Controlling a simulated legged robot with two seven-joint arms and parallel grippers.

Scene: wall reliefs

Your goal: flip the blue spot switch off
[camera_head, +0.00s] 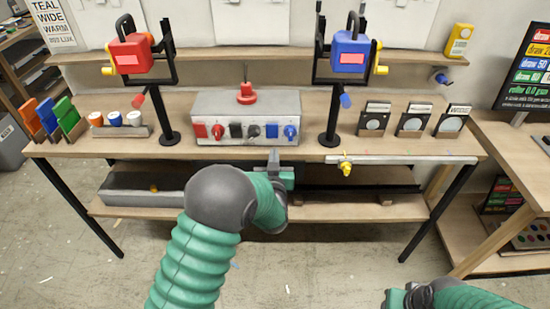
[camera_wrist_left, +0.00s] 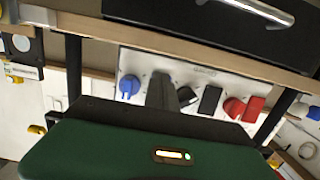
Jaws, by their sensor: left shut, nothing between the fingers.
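The grey control box (camera_head: 245,105) stands on the bench and carries red, black and blue switches and knobs along its front. The blue switch (camera_head: 271,131) is near the right end, between the black knob and the blue knob (camera_head: 290,132). My left gripper (camera_head: 274,157) is shut and empty, just below and in front of the blue switch. In the left wrist view the picture is turned over, and the shut fingers (camera_wrist_left: 161,92) reach over the panel between the blue knob (camera_wrist_left: 129,87) and the black knob (camera_wrist_left: 185,96), hiding the blue switch. Contact cannot be told. My right gripper (camera_head: 395,298) is at the bottom edge, its jaws unclear.
A red button (camera_head: 246,92) tops the box. Black stands with a red lamp (camera_head: 130,54) and a blue lamp (camera_head: 349,54) flank it. A rail with a yellow knob (camera_head: 346,168) runs along the bench's right front edge. A lower shelf (camera_head: 330,210) lies below.

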